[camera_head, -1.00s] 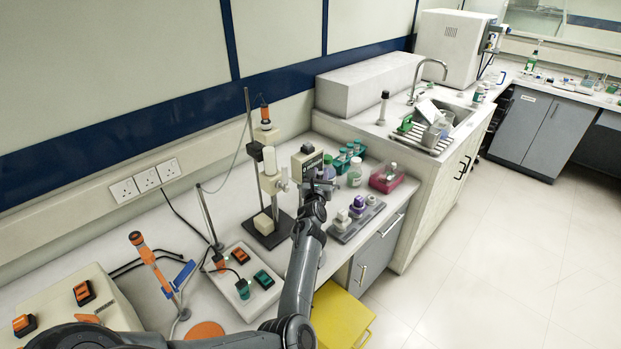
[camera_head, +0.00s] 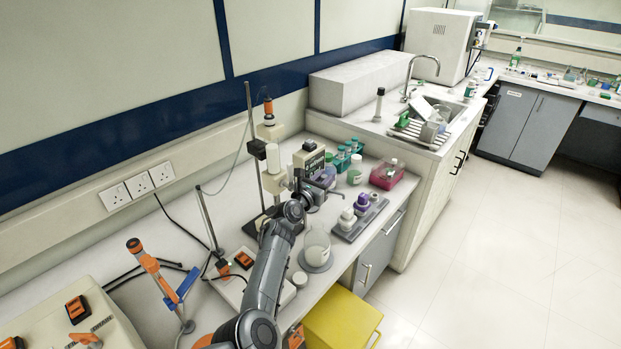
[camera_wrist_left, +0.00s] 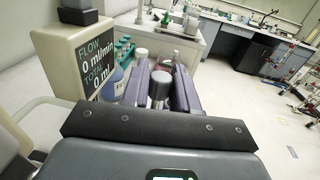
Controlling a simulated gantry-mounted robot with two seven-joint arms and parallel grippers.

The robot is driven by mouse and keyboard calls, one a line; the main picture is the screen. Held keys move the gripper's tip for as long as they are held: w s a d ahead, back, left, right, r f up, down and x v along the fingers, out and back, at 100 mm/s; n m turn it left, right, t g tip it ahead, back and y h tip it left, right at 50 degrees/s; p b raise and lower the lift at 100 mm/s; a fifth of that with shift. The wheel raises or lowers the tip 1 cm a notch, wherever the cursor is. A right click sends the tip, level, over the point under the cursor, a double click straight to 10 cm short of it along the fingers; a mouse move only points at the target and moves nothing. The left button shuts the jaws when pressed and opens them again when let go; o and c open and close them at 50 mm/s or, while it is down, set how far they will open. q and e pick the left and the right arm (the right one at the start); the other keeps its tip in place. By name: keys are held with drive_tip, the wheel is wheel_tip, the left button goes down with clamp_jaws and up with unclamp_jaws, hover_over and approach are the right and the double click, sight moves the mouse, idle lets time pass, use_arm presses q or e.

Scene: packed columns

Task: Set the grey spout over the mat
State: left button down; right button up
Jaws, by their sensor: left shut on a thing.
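The grey spout (camera_wrist_left: 160,88) shows in the left wrist view as a short, round-topped cylinder between the purple-grey fingers. My left gripper (camera_wrist_left: 161,72) is shut on it. In the head view my left gripper (camera_head: 316,186) is beside the dispenser (camera_head: 308,161), and its wrist hides most of the spout. A round grey mat (camera_head: 316,266) lies on the bench, nearer the front edge, with a clear beaker (camera_head: 317,244) standing on it. The gripper is behind the beaker in the picture. My right gripper is not in view.
A tray of bottles (camera_head: 358,222) stands right of the beaker. A pink rack (camera_head: 387,174) and green-capped tubes (camera_head: 346,158) are behind. A stand with a tall rod (camera_head: 251,140) is left of the dispenser. A yellow bin (camera_head: 340,322) is below the bench edge.

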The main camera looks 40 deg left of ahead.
use_arm(q)
drive_tip(key=shift+f, duration=0.1)
drive_tip(key=c, duration=1)
unclamp_jaws()
drive_tip(key=shift+s+p, duration=0.3)
drive_tip(key=shift+s, duration=0.2)
drive_tip(key=shift+s+d+p, duration=0.2)
drive_tip(key=shift+s+p, duration=0.9)
drive_tip(key=shift+s, duration=3.8)
drive_tip(key=shift+c, duration=0.3)
